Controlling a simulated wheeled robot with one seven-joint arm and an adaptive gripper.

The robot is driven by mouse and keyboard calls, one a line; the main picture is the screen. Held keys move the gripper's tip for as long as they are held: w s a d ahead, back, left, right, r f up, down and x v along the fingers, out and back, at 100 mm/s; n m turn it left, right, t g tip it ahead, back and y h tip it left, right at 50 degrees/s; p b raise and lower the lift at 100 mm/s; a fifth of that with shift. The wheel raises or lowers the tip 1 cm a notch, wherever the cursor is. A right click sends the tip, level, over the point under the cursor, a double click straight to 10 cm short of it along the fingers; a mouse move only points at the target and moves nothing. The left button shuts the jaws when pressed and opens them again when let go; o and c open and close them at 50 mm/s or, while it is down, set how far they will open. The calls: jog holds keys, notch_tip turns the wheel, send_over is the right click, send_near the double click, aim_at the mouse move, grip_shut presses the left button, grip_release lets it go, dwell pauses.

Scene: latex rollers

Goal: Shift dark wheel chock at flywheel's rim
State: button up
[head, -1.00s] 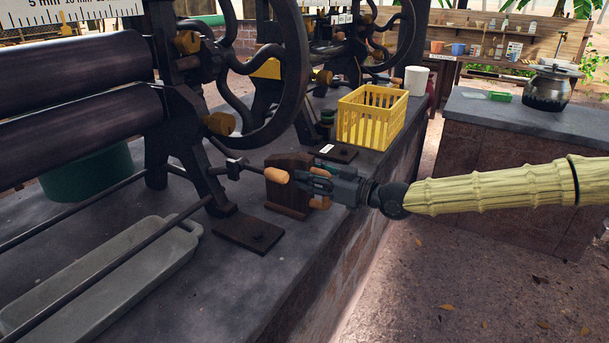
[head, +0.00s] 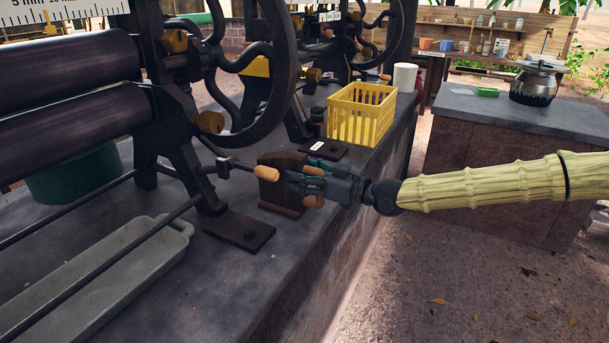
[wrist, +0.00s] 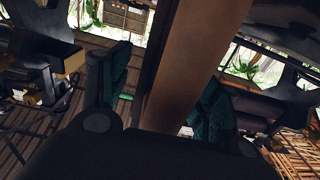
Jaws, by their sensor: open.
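The dark brown wooden chock (head: 283,165) stands upright on the dark bench, just below and right of the flywheel's rim (head: 290,75). My gripper (head: 300,185) reaches in from the right and overlaps the chock's right side in the head view. In the wrist view the chock (wrist: 180,65) shows as a brown slab passing between the two green-padded fingers (wrist: 162,88). The fingers are open, with a gap on the left side; contact on the right side cannot be told. The chock's far side is hidden.
A wooden handle (head: 266,173) on a rod ends beside the chock. A yellow crate (head: 360,118) and a white cup (head: 405,76) stand farther back. A grey tray (head: 120,265) lies at the front left. The bench edge drops to the floor on the right.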

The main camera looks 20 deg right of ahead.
jog(key=v, duration=1.2)
dwell(0.3)
dwell(0.5)
